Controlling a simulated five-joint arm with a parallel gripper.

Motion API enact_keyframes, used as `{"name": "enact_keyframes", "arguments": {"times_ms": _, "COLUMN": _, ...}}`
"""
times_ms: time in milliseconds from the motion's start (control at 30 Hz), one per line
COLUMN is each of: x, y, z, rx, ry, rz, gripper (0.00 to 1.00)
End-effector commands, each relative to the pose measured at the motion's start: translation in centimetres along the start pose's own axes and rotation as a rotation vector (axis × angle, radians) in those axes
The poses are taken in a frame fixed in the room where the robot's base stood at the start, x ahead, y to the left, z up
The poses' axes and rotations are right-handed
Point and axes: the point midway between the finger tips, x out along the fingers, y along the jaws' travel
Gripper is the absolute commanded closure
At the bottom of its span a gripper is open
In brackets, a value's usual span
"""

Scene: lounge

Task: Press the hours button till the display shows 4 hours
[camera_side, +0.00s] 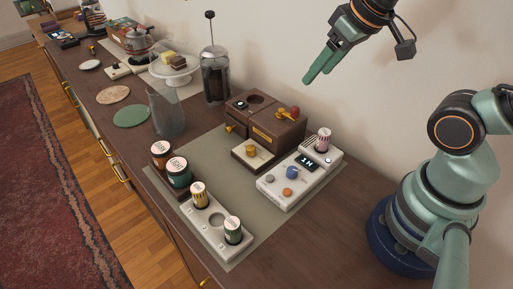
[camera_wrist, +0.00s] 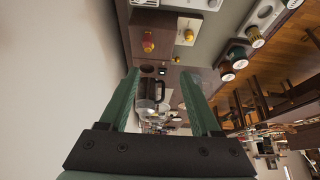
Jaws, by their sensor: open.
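A white control panel (camera_side: 272,186) lies on the grey-green mat. Its small dark display (camera_side: 306,161) appears to read "1H". On it are a blue button or knob (camera_side: 292,172), an orange button (camera_side: 288,192) and a grey button (camera_side: 269,179); I cannot read which is for hours. A pink-and-white striped canister (camera_side: 323,139) stands at its back end. My gripper (camera_side: 318,72) is high above and behind the panel, touching nothing. In the wrist view my gripper (camera_wrist: 160,74) has its two green fingers spread, with nothing held between them.
A brown wooden box (camera_side: 265,125) with a red-handled knob stands beside the panel, near a French press (camera_side: 215,78) and glass pitcher (camera_side: 166,110). Labelled canisters (camera_side: 178,172) and a white tray (camera_side: 208,234) are at the front. The mat (camera_side: 235,185) is partly clear.

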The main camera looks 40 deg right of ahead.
Motion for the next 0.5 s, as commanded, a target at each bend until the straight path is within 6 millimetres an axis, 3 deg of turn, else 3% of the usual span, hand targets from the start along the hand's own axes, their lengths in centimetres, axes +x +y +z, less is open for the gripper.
{"name": "enact_keyframes", "arguments": {"times_ms": 267, "x": 0.0, "y": 0.0, "z": 0.0, "rx": 0.0, "ry": 0.0, "rz": 0.0, "gripper": 0.36}}
{"name": "enact_keyframes", "arguments": {"times_ms": 367, "x": 0.0, "y": 0.0, "z": 0.0, "rx": 0.0, "ry": 0.0, "rz": 0.0, "gripper": 0.66}}
{"name": "enact_keyframes", "arguments": {"times_ms": 433, "x": 0.0, "y": 0.0, "z": 0.0, "rx": 0.0, "ry": 0.0, "rz": 0.0, "gripper": 0.93}}
{"name": "enact_keyframes", "arguments": {"times_ms": 467, "x": 0.0, "y": 0.0, "z": 0.0, "rx": 0.0, "ry": 0.0, "rz": 0.0, "gripper": 1.0}}
{"name": "enact_keyframes", "arguments": {"times_ms": 500, "x": 0.0, "y": 0.0, "z": 0.0, "rx": 0.0, "ry": 0.0, "rz": 0.0, "gripper": 1.0}}
